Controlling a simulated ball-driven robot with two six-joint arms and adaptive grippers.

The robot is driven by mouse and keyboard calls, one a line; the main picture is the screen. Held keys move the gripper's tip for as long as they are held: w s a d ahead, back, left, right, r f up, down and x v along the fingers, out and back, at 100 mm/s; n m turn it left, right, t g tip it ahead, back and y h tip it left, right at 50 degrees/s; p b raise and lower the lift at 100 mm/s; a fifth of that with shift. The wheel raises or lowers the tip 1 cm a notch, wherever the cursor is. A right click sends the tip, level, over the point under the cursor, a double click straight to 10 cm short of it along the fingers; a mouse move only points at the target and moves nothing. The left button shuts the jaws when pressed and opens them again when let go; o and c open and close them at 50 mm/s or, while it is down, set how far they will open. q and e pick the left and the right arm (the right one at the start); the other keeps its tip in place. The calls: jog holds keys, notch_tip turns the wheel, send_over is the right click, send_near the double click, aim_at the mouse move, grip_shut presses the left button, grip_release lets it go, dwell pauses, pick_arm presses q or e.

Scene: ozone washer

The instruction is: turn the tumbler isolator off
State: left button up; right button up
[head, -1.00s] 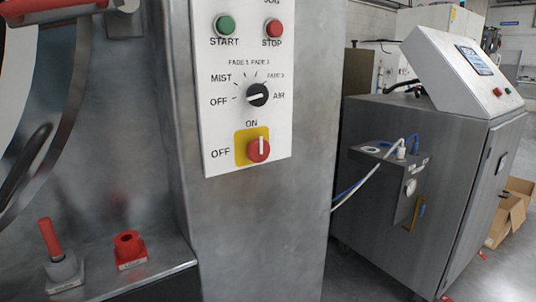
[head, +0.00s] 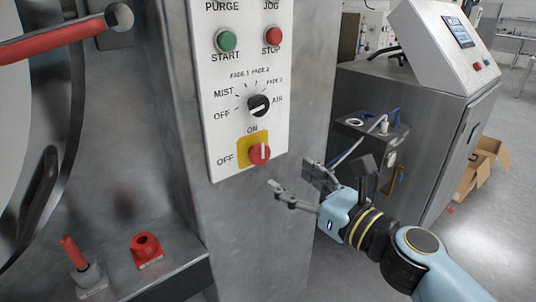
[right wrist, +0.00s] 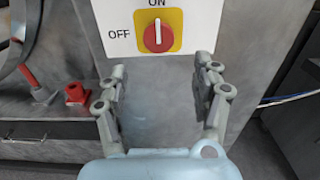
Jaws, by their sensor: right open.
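The tumbler isolator is a red rotary knob (head: 259,154) on a yellow square plate at the bottom of the white control panel (head: 226,178). Its white mark stands upright, pointing at ON; OFF is printed to its left. The knob also shows at the top of the right wrist view (right wrist: 158,36). My right gripper (head: 290,182) is open and empty, below and right of the knob and apart from it. In the right wrist view its fingers (right wrist: 160,80) are spread below the knob, against the grey column. My left gripper is out of view.
Above the knob are a black selector (head: 258,105), a green START button (head: 225,40) and a red STOP button (head: 271,36). A red fitting (head: 146,247) and a red-handled valve (head: 75,254) sit on the ledge at lower left. A grey cabinet (head: 440,140) stands at right.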

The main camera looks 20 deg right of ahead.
aim_at(262, 159)
jog(key=p+x, duration=0.1)
jog(key=x, duration=0.8)
jog(key=shift+f, duration=0.1)
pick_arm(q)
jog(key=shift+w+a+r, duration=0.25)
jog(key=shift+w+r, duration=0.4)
pick_arm(e)
jog(key=shift+c, duration=1.2)
jog(key=c, duration=0.9)
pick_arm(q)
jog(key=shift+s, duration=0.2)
